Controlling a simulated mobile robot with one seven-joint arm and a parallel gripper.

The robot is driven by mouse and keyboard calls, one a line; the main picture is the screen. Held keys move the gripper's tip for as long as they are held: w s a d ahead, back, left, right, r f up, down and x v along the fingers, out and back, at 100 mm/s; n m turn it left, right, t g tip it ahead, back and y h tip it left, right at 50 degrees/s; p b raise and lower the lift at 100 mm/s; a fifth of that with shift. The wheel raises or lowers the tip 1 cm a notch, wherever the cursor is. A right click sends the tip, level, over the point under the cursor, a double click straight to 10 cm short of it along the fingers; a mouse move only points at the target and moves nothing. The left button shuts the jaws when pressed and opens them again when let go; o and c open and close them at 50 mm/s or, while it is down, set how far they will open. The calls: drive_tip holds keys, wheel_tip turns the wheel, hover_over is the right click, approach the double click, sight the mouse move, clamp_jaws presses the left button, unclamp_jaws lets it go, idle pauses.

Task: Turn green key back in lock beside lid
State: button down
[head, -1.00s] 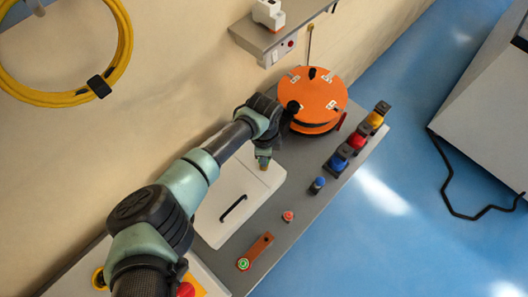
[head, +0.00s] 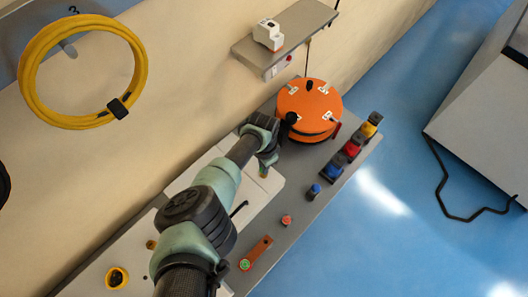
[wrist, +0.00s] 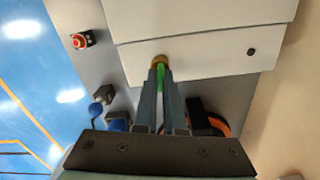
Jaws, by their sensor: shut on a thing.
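The green key (wrist: 161,69) stands between my gripper's fingertips in the wrist view. Its tip meets a round brass lock (wrist: 158,60) beside the edge of the white lid (wrist: 200,28). My gripper (wrist: 160,78) is shut on the key, and its fingers hide part of it. In the head view my gripper (head: 264,172) reaches down at the far end of the white lid (head: 271,186), close to the orange reel. The key is too small to make out there. My arm covers part of the lid and its black handle (head: 239,208).
An orange reel (head: 308,108) stands just beyond my gripper. Blue, red and yellow connectors (head: 352,148), a blue knob (head: 314,191) and a red button (head: 287,220) line the bench's right side. An orange-brown bar (head: 258,252) lies nearer. A grey shelf (head: 300,38) juts from the wall.

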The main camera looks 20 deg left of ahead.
drive_tip(key=shift+n, duration=0.4)
drive_tip(key=shift+r+n+p, duration=0.1)
drive_tip(key=shift+n+p, duration=0.35)
drive_tip(key=shift+n, duration=0.95)
drive_tip(key=c, duration=0.9)
unclamp_jaws()
